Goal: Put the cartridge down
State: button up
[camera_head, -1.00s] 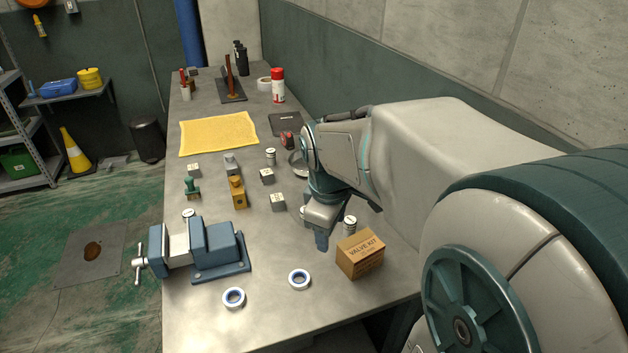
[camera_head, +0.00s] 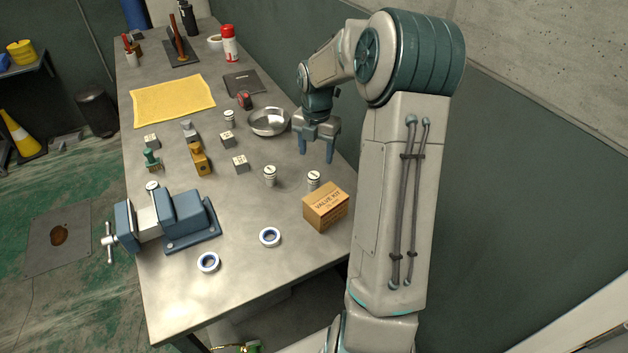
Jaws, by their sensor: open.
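Several small white cylinders with dark bands, which look like cartridges, stand upright on the grey bench. One cartridge (camera_head: 314,179) stands behind the valve kit box. Another cartridge (camera_head: 270,176) stands to its left. A third cartridge (camera_head: 229,117) is further back, left of the metal bowl, and one more white-topped cylinder (camera_head: 152,187) is beside the vise. I cannot tell which one the task means. My gripper (camera_head: 316,156) is open and empty, fingers pointing down, above the right side of the bench, beyond the nearest two cartridges and apart from them.
The valve kit box (camera_head: 326,207), two tape rolls (camera_head: 270,237) and a blue vise (camera_head: 180,220) occupy the near bench. A metal bowl (camera_head: 268,122) is left of my gripper. Small blocks and fittings stand mid-bench, before a yellow cloth (camera_head: 172,101). The wall borders the right side.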

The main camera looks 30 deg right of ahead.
aim_at(314, 175)
notch_tip(314, 175, down, 7)
jog(key=shift+r, duration=0.1)
jog(key=shift+w+a+f+p, duration=0.15)
jog(key=shift+f+p, duration=0.3)
jog(key=shift+f, duration=0.9)
jog(key=shift+w+f+p, duration=0.2)
jog(key=shift+f+p, duration=0.25)
jog(key=shift+f, duration=0.85)
jog(key=c, duration=1.2)
jog(key=shift+r, duration=0.1)
